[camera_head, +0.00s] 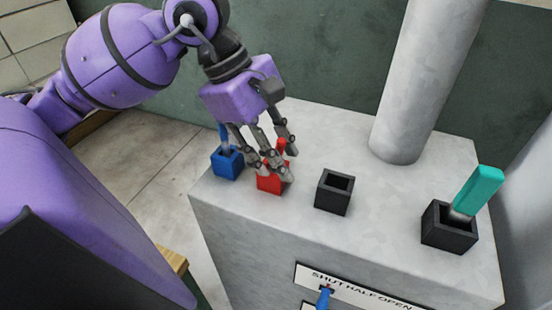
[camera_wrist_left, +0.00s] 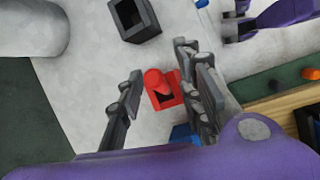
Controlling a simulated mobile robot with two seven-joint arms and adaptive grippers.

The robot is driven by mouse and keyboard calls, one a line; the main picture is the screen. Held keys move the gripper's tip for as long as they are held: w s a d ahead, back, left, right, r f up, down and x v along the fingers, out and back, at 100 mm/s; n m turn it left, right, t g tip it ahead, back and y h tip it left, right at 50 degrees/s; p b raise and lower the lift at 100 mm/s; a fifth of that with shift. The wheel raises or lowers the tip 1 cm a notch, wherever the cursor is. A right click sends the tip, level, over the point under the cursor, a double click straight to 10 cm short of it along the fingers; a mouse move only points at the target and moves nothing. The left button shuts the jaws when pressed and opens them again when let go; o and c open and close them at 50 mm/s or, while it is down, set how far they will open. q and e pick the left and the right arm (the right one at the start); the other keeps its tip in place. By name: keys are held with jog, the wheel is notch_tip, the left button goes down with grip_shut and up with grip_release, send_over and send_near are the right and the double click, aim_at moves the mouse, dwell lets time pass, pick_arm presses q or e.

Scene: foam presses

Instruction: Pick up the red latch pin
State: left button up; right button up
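The red latch pin (camera_head: 281,147) stands in a red square socket (camera_head: 268,184) on top of the grey block. In the left wrist view the pin (camera_wrist_left: 156,80) rises from its socket (camera_wrist_left: 167,95). My left gripper (camera_head: 275,163) is directly over it, fingers pointing down. In the left wrist view its fingers stand apart on both sides of the pin, with visible gaps, so it is open and empty. In the head view the fingers partly hide pin and socket. A purple and grey part at the wrist view's upper right looks like my right gripper (camera_wrist_left: 236,18); its fingers are unclear.
A blue socket with a blue pin (camera_head: 227,163) is close on the left. An empty black socket (camera_head: 335,191) is to the right, then a black socket holding a teal pin (camera_head: 478,190). A thick grey column (camera_head: 422,80) stands behind. A labelled panel (camera_head: 355,287) is in front.

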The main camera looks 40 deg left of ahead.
pick_arm(q)
grip_shut()
